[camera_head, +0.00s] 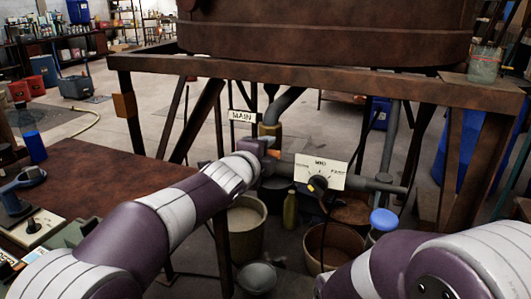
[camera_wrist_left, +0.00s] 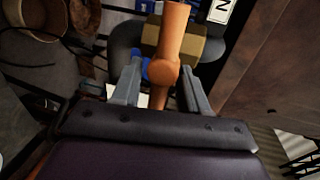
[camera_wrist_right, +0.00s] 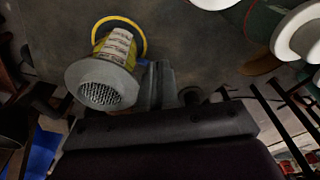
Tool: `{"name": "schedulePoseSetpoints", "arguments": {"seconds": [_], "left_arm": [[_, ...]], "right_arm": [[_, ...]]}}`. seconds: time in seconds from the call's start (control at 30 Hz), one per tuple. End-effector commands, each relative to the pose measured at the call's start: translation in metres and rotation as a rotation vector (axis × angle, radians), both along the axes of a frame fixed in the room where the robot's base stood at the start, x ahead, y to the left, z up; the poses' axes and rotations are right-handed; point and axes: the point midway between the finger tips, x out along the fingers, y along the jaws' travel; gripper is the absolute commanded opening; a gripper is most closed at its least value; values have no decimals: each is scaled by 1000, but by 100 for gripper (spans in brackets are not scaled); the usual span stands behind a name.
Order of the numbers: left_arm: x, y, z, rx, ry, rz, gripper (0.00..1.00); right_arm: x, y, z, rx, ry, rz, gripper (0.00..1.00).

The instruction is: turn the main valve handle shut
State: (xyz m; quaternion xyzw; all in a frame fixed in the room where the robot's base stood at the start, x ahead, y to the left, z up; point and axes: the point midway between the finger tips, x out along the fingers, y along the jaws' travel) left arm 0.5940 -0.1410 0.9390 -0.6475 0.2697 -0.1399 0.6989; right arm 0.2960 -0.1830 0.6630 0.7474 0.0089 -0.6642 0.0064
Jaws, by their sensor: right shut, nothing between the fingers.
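The main valve has an orange handle (camera_wrist_left: 173,28) with a round hub in front of a brass-coloured valve body (camera_wrist_left: 190,47). A little of the handle shows in the head view (camera_head: 273,152), below the MAIN sign (camera_head: 242,116). My left gripper (camera_wrist_left: 160,92) is open, one finger on each side of the handle's lower part, with gaps visible. In the head view my left gripper (camera_head: 262,148) is at the valve, its fingers mostly hidden. My right gripper (camera_wrist_right: 157,85) is shut and empty. It is outside the head view.
A white dial plate (camera_head: 310,165) with a black knob sits on the pipe right of the valve. The rusty vat frame (camera_head: 330,82) crosses above my left arm. Buckets (camera_head: 246,235) stand below. A rusty table (camera_head: 110,190) is at the left.

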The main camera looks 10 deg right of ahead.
Motion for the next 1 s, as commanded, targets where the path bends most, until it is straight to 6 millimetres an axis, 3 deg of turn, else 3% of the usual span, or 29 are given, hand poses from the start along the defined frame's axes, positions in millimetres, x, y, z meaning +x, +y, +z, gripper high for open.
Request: {"name": "schedulePoseSetpoints", "arguments": {"seconds": [0.27, 0.7, 1.0], "left_arm": [[-11, 7, 3, -2, -1, 0, 44], [-93, 62, 24, 1, -1, 0, 44], [-104, 69, 24, 1, 1, 0, 44]], "right_arm": [[0, 0, -3, 0, 0, 0, 0], [0, 0, -2, 0, 0, 0, 0], [0, 0, -2, 0, 0, 0, 0]]}}
